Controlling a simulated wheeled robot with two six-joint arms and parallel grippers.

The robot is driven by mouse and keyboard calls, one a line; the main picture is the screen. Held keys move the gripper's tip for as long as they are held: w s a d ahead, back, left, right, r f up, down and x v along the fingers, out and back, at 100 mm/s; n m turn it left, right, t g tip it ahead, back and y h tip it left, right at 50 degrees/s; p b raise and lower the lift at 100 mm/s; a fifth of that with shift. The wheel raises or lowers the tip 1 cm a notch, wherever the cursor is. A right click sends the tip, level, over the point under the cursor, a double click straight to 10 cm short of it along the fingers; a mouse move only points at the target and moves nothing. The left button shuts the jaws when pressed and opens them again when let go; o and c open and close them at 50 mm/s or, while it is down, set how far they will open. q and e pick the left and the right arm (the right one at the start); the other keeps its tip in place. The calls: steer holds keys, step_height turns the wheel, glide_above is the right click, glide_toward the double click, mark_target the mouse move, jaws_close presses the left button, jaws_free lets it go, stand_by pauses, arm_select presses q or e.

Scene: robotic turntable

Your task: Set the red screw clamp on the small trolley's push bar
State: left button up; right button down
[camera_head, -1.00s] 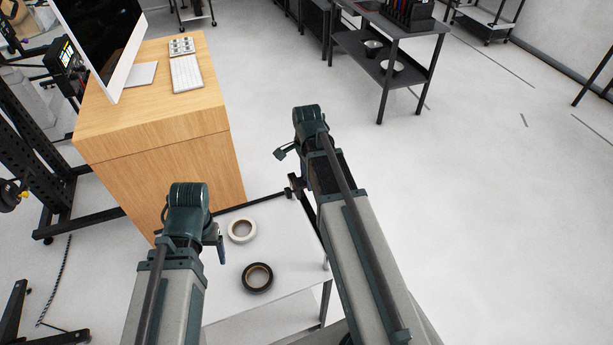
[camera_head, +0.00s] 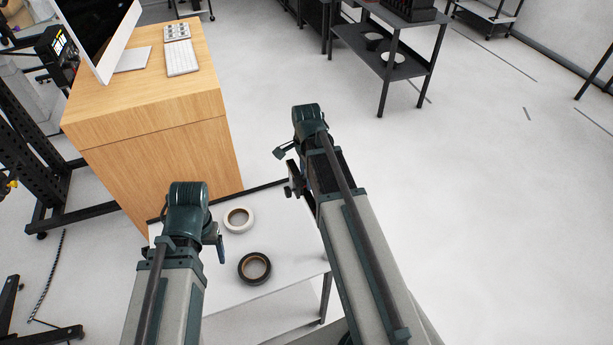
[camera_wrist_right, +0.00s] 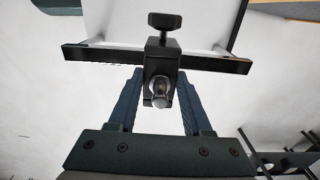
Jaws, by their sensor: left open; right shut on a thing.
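The small trolley has a white top (camera_head: 277,222) and a dark push bar (camera_head: 265,187) along its far edge. The push bar also crosses the right wrist view (camera_wrist_right: 215,62). A screw clamp (camera_wrist_right: 162,50) looks black there, not red, with a dark knob and a metal screw end. My right gripper (camera_wrist_right: 160,88) is shut on it. The clamp overlaps the bar; I cannot tell whether it is around it. In the head view the clamp (camera_head: 294,181) is small, near the bar's right end. My left gripper (camera_head: 218,242) is open and empty over the trolley's left side.
A white tape roll (camera_head: 238,219) and a black tape roll (camera_head: 254,267) lie on the trolley top. A wooden desk (camera_head: 165,165) with a monitor and keyboard stands just behind it. A dark shelf cart (camera_head: 395,68) is further back. The floor at right is free.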

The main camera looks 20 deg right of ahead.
mark_target(306, 197)
steer(key=shift+f+b, duration=2.95)
steer(key=shift+f, duration=0.3)
steer(key=shift+s, duration=0.1)
steer(key=shift+c, duration=1.4)
jaws_free()
steer(key=shift+a, duration=0.1)
steer(key=shift+s, duration=0.15)
steer(key=shift+r, duration=0.1)
steer(key=r+p, duration=1.4)
steer(key=shift+w, duration=0.25)
